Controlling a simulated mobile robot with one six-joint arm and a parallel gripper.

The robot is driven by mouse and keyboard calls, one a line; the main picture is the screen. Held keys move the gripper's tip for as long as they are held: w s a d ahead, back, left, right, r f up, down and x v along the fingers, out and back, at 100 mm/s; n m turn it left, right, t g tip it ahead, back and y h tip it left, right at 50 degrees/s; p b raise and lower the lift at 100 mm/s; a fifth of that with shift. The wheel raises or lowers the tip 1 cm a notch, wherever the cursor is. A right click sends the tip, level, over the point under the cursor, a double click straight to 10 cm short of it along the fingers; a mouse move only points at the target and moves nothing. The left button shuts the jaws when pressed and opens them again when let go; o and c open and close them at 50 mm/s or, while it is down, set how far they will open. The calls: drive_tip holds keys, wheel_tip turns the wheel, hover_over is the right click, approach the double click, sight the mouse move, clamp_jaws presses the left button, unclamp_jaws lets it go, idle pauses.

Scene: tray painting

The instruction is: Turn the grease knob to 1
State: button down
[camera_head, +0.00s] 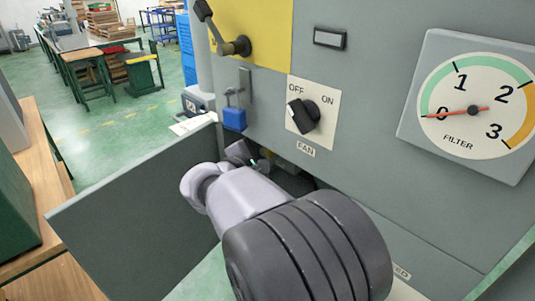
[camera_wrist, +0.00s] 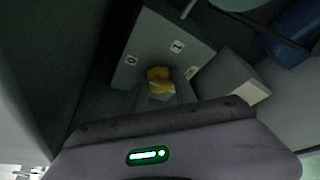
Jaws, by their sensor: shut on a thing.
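The grease knob is a yellow knob (camera_wrist: 160,74) on a grey plate (camera_wrist: 150,40) in the wrist view. The plate carries small white labels: a 0 on the left, a 1 at the top right and a third to the right that is hard to read. My gripper (camera_wrist: 160,90) is shut on the knob, with its grey fingers covering its lower part. I cannot tell which label the knob points to. In the head view my gripper (camera_head: 252,157) reaches into the dark opening below the FAN label, and my arm hides most of that opening.
An open grey door (camera_head: 140,220) stands left of my arm. Above are a black fan switch (camera_head: 304,116), a blue padlock (camera_head: 234,118), a lever (camera_head: 235,46) on a yellow plate and a filter gauge (camera_head: 470,105) with its needle near 0.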

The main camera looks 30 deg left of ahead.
drive_tip(key=m+b, duration=0.1)
drive_tip(key=m+y+b, duration=0.1)
drive_tip(key=b, duration=0.1)
drive_tip(key=shift+f+t, duration=0.3)
drive_tip(key=shift+t, duration=0.1)
drive_tip(key=shift+d+r+m+t, duration=0.1)
drive_tip(key=shift+m+t, duration=0.2)
drive_tip(key=shift+m, duration=0.4)
drive_tip(key=m+t, duration=0.1)
drive_tip(key=m, duration=0.2)
drive_tip(key=shift+y, duration=0.3)
drive_tip(key=m+t, duration=0.2)
drive_tip(key=m, duration=0.3)
drive_tip(key=shift+f, duration=0.2)
drive_tip(key=shift+m+t+h, duration=0.35)
drive_tip(key=shift+m+t, duration=0.05)
drive_tip(key=shift+m, duration=0.9)
drive_tip(key=shift+m+t+h, duration=0.35)
drive_tip(key=shift+m+t, duration=0.05)
drive_tip(key=shift+m, duration=1.2)
drive_tip(key=c, duration=1)
unclamp_jaws()
